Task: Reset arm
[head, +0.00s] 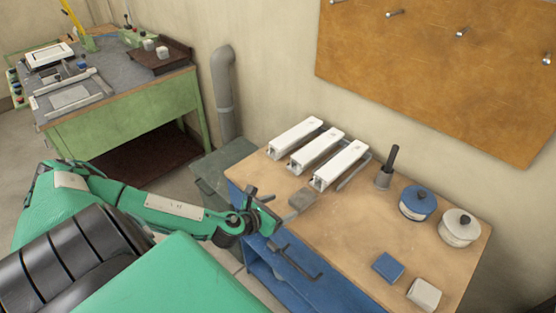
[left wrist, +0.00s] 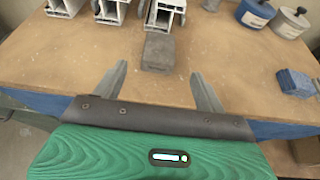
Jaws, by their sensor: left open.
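My left gripper (head: 266,205) is at the near left edge of the wooden-topped bench (head: 350,225) in the head view. In the left wrist view its two fingers (left wrist: 159,78) are spread apart with nothing between them. A grey block (head: 302,199) lies on the bench just beyond the fingertips; it also shows in the left wrist view (left wrist: 157,52), apart from both fingers. Three white profiles (head: 316,150) lie side by side behind the block. My right gripper is in neither view.
A dark brush-like tool in a holder (head: 384,179), a blue tin (head: 418,203), a white tin (head: 459,228), a blue block (head: 388,267) and a pale block (head: 424,294) stand on the bench. A dark bent bar (head: 300,267) shows at its front. The middle is clear.

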